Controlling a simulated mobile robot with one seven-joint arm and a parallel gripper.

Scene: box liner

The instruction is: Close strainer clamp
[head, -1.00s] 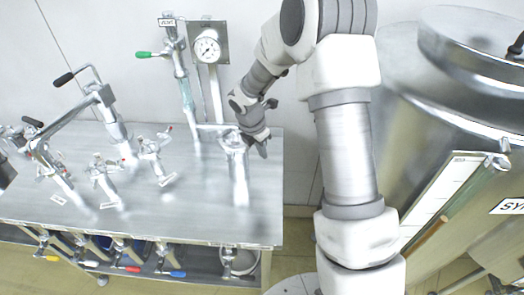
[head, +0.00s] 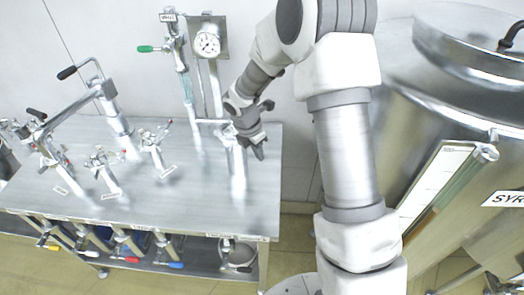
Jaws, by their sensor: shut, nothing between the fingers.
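A shiny metal upright cylinder (head: 237,170), which looks like the strainer, stands near the right end of the steel bench. A thin bar (head: 210,122) sticks out to the left at its top. My gripper (head: 259,152) points downward at the cylinder's upper right side, close to it. Its fingers are shut with nothing between them. Whether they touch the cylinder cannot be told. My gripper and wrist cover part of the cylinder's top, so the clamp and its state cannot be made out.
The steel bench (head: 200,215) carries a pressure gauge (head: 208,44), a green-handled valve (head: 146,49), a black-handled lever (head: 67,73) and several small valves to the left. A large steel tank (head: 455,110) stands at right. Bare bench top lies in front of the cylinder.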

